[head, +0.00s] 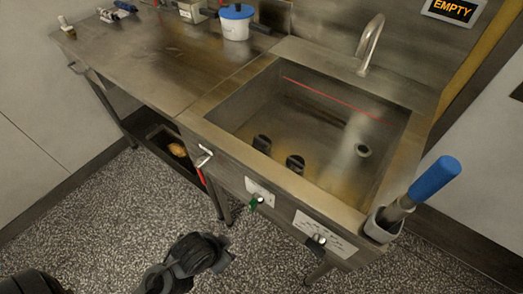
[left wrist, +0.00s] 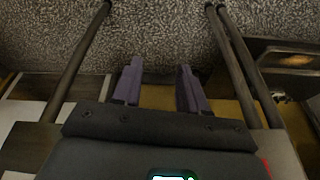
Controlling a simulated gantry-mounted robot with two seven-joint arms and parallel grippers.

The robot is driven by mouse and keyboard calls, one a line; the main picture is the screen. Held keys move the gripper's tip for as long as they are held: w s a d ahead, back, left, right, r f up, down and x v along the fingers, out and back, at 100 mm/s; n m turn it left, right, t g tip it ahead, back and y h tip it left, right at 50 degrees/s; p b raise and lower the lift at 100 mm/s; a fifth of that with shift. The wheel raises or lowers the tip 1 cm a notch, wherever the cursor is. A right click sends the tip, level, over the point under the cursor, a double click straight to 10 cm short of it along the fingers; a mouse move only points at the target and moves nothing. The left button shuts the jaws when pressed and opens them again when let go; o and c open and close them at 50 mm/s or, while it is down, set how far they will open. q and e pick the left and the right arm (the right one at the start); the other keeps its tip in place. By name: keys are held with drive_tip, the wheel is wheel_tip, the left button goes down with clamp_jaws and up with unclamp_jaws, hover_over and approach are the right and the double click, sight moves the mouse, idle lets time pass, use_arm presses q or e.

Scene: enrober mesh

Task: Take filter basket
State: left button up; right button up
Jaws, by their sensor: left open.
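I cannot pick out a filter basket with certainty in either view. The sink (head: 290,190) has two dark round pieces (head: 262,143) on its floor towards the near left side, too small to identify. My left gripper (left wrist: 159,66) shows in the left wrist view, its two fingers apart and nothing between them. Speckled floor and metal legs lie beyond the fingers. Dark parts of my own arm show low in the head view, over the floor in front of the sink unit. My right gripper is not in view.
A faucet (head: 370,45) stands behind the sink. A blue-handled tool (head: 434,178) stands in a holder at the sink's right corner. A white pot with a blue lid (head: 236,22) is on the counter (head: 150,60), whose middle is clear. A lower shelf tray (head: 160,133) holds something orange.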

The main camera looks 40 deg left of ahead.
use_arm(q)
drive_tip(key=shift+o, duration=0.3)
drive_tip(key=shift+r, duration=0.1)
drive_tip(key=o, duration=0.8)
drive_tip(key=shift+d, duration=0.15)
